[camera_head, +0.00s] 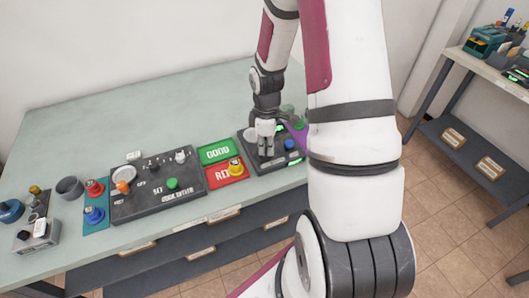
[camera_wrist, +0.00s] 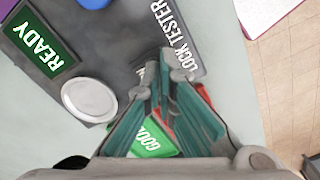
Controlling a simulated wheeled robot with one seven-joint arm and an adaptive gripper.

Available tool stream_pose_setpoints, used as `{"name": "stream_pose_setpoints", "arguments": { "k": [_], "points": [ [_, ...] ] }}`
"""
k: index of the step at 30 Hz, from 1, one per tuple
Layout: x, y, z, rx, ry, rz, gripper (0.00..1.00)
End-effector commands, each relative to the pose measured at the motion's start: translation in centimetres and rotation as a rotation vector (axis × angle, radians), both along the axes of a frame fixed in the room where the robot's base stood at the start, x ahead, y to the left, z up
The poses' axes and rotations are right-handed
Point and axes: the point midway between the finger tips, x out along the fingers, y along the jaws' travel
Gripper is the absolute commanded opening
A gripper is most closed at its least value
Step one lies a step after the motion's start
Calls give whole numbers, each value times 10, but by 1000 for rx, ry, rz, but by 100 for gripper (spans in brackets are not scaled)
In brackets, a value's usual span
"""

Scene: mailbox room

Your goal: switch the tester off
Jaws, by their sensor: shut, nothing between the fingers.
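The tester is a dark panel marked LOCK TESTER at the right end of the bench (camera_head: 262,165); it also shows in the wrist view (camera_wrist: 128,38). Its green READY display (camera_wrist: 40,40) is lit. A round silver disc (camera_wrist: 88,100) and a blue button (camera_head: 289,144) are on the panel. My gripper (camera_head: 265,150) is over the tester, fingers pointing down, shut and empty. In the wrist view my gripper (camera_wrist: 163,60) covers part of the panel near the lettering. No switch can be made out there. I cannot tell whether the fingertips touch the panel.
A green GOOD tray (camera_head: 216,153) and a red REJ tray (camera_head: 226,173) lie left of the tester. A code setter (camera_head: 150,205) with knobs and a green button (camera_head: 172,183) stands farther left. The back of the bench (camera_head: 150,105) is clear.

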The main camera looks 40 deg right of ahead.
Motion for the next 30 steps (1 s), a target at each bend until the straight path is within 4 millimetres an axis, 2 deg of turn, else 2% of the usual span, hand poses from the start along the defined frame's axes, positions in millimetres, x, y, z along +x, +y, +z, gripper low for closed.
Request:
{"name": "stream_pose_setpoints", "arguments": {
  "k": [20,30],
  "points": [
    [0,0,-8,0,0,0,0],
    [-1,0,14,-1,-2,0,0]
  ]
}}
